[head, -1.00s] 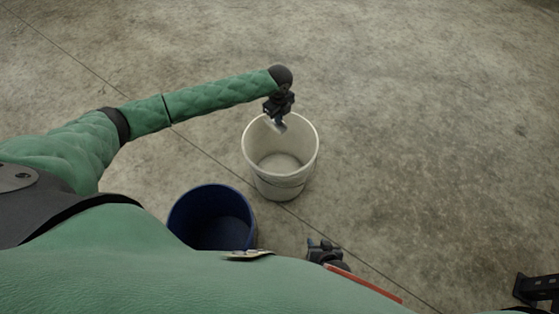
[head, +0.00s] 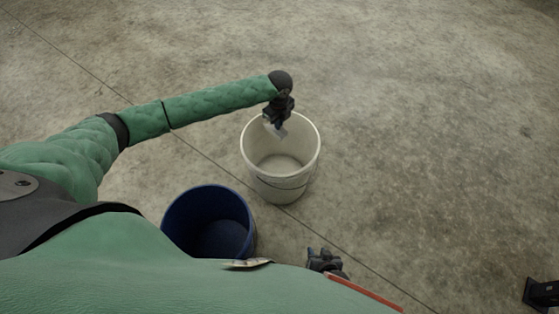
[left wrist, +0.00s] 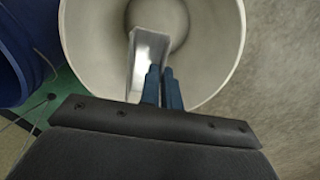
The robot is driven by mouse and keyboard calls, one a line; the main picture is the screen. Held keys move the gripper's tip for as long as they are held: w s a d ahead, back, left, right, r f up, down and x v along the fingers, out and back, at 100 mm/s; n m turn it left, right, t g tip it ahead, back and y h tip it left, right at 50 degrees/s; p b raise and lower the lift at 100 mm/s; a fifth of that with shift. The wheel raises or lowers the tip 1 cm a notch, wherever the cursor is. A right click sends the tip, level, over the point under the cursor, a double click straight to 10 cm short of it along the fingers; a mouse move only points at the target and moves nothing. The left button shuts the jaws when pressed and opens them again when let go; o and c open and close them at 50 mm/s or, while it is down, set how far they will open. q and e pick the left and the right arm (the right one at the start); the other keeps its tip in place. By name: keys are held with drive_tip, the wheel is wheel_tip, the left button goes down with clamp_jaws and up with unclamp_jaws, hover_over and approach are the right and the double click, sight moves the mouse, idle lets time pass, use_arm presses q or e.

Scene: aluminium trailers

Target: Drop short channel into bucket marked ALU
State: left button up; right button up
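The short channel (left wrist: 148,50), a pale metal piece, hangs from my left gripper (head: 275,124). In the left wrist view the blue fingers (left wrist: 163,88) are close together on one side wall of it. The gripper is over the far rim of a white bucket (head: 280,184), and the channel points down into its mouth. The white bucket (left wrist: 85,60) looks empty in the head view. No ALU marking is readable on either bucket. My right gripper (head: 323,258) is low near my body; its fingers are too small to judge.
A dark blue bucket (head: 168,216) stands nearer my body, left of the white one, and looks empty. A black object (head: 542,294) is at the lower right edge. The concrete floor is clear beyond and to the right.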

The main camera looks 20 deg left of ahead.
use_arm(q)
drive_tip(key=o, duration=0.3)
drive_tip(key=shift+o, duration=0.6)
drive_tip(key=shift+r+p, duration=0.35)
drive_tip(key=shift+r, duration=3.5)
